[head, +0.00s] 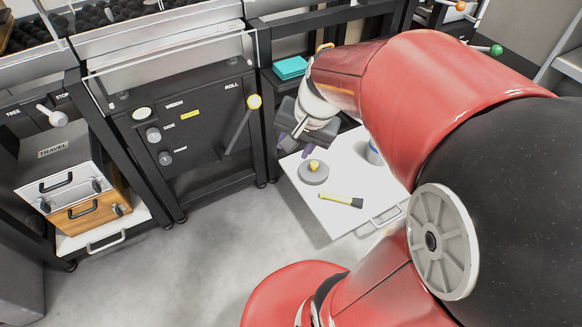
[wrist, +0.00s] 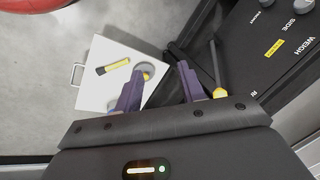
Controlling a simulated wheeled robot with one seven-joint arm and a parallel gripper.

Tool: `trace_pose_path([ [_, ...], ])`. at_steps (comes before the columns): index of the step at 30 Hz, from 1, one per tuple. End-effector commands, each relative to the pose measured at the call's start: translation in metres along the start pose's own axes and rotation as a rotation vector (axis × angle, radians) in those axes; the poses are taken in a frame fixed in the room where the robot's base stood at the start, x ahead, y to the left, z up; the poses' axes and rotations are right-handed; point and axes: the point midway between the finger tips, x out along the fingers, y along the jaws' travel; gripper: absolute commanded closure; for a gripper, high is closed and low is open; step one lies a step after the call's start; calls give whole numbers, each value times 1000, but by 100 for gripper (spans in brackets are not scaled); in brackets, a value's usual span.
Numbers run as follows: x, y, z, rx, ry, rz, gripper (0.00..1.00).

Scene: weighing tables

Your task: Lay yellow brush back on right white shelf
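The brush (head: 341,201), yellow with black end parts, lies flat on the right white shelf (head: 330,222), near its front edge. It also shows in the wrist view (wrist: 112,67), to the left of my fingers. My gripper (head: 308,150) is above the back left part of that shelf, beyond the brush. In the wrist view its two purple fingers (wrist: 160,75) are apart, and I see nothing held between them. The brush is apart from the fingers. A round grey disc with a yellow knob (head: 314,167) sits on the shelf behind the brush.
A blue-white cup (head: 374,153) stands on the shelf, partly hidden by my arm. A teal box (head: 290,67) is behind. The floor in front is clear.

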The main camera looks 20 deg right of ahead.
Motion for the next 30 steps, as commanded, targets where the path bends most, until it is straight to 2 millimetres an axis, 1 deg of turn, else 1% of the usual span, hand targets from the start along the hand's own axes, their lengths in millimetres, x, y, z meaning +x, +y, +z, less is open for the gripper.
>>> trace_pose_path([
  [1,-16,-7,20,-123,35,0,60],
  [3,-33,-10,43,-284,78,12,60],
  [6,-52,-8,70,-477,138,31,60],
  [10,-66,-2,93,-648,197,54,60],
  [12,-70,0,99,-702,219,62,60],
  [15,-73,2,103,-739,233,70,60],
  [25,-75,2,103,-742,235,71,60],
  [28,-88,-2,101,-741,235,70,60],
  [30,-103,-7,99,-741,235,70,60],
])
